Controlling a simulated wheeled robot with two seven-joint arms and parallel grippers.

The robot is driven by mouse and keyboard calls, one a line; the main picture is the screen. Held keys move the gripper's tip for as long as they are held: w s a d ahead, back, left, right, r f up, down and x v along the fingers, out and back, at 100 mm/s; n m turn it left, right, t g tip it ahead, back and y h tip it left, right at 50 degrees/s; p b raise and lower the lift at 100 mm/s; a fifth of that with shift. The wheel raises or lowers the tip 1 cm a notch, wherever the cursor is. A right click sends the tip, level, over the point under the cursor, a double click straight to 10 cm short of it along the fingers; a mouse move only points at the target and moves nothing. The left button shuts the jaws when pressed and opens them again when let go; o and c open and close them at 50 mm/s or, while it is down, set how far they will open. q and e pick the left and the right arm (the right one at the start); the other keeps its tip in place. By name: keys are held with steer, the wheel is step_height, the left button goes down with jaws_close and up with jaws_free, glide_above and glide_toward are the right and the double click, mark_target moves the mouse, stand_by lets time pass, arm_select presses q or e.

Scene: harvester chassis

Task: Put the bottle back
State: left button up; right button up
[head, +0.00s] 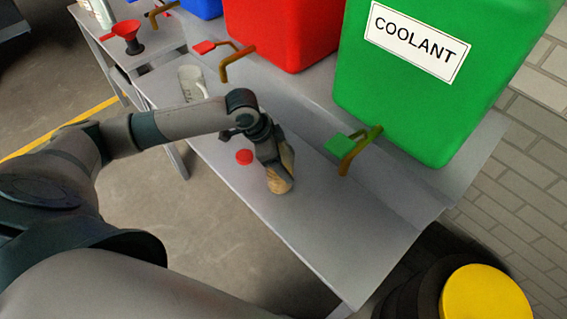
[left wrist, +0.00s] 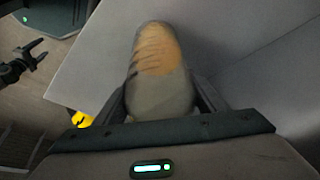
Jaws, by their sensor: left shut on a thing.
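The bottle (head: 280,180), tan with a grey part, is at my left gripper (head: 270,155) over the grey bench. In the left wrist view the bottle (left wrist: 158,70) lies between the two dark fingers, its rounded tan and grey end pointing away from me. My left gripper is shut on it. Whether the bottle touches the bench top is hard to tell. A small red cap (head: 244,157) lies on the bench just left of the gripper. A dark claw-like part (left wrist: 25,60), apparently my right gripper, shows small at the left of the left wrist view.
A green COOLANT tank (head: 430,110) and a red tank (head: 285,30) stand at the bench's back, with a green-handled tap (head: 350,150) and a red-handled tap (head: 235,55). The bench's near right (head: 350,235) is clear.

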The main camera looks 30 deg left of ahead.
arm_select(q)
steer(key=shift+f, duration=0.85)
steer(key=shift+f, duration=0.1)
steer(key=o, duration=1.4)
